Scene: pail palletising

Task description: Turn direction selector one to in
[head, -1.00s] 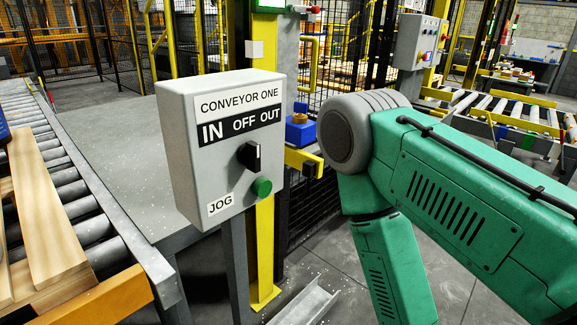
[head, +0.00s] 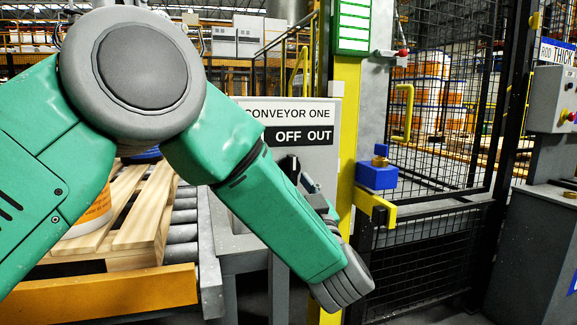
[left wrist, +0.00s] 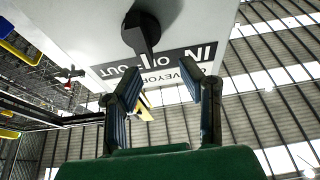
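The grey control box (head: 318,150) marked CONVEYOR ONE stands mid-picture in the head view. OFF and OUT show; my left arm covers IN. Its black direction selector (head: 288,166) shows partly above my forearm. My left gripper (head: 315,188) is at the box front, mostly hidden by the forearm. In the left wrist view the selector (left wrist: 146,36) sticks out beyond the fingertips of the open, empty left gripper (left wrist: 162,78), slightly left of the gap's middle. The fingers look apart from it. My right gripper is out of view.
A yellow post (head: 345,130) and a blue block (head: 377,175) are right of the box. A wooden pallet (head: 145,215) with a partly hidden pail (head: 92,215) lies on the rollers at left. A mesh fence (head: 440,130) stands behind; another control box (head: 553,98) is at far right.

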